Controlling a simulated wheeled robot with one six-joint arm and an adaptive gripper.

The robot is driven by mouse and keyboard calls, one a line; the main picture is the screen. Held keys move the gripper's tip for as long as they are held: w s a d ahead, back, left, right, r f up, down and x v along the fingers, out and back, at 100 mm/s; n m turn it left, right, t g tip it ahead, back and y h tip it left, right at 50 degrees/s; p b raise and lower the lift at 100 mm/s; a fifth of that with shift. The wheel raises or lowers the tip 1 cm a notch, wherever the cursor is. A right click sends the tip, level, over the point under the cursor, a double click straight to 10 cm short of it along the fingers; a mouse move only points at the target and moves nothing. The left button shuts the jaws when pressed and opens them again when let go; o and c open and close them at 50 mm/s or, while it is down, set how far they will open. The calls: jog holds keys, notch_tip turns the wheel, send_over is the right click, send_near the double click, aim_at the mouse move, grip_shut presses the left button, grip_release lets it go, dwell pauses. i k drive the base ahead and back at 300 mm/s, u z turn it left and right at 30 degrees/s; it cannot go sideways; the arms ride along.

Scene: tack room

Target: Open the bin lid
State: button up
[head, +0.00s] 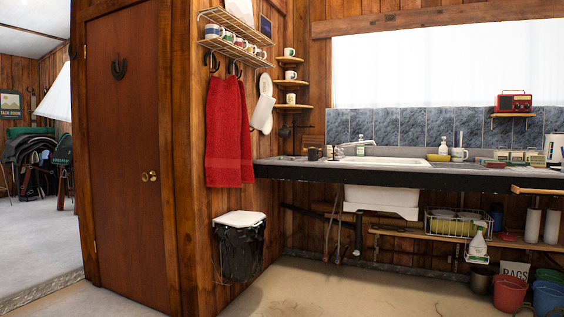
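A bin (239,254) lined with a black bag hangs low on the wooden wall, below the red towels. Its white lid (239,219) lies flat across the top and looks closed. The inside of the bin is hidden. My gripper does not show in the head view.
Red towels (229,132) hang above the bin. A brown door (123,152) stands shut to the left. The counter with a sink (384,162) runs to the right, with pipes beneath. Buckets (510,292) stand at far right. The floor (330,290) before the bin is clear.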

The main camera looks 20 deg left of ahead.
aim_at(239, 219)
jog(key=u, duration=0.65)
jog(key=i, duration=0.55)
jog(key=u, duration=1.2)
jog(key=i, duration=2.15)
jog(key=z, duration=1.05)
jog(key=i, duration=0.5)
jog(key=z, duration=0.3)
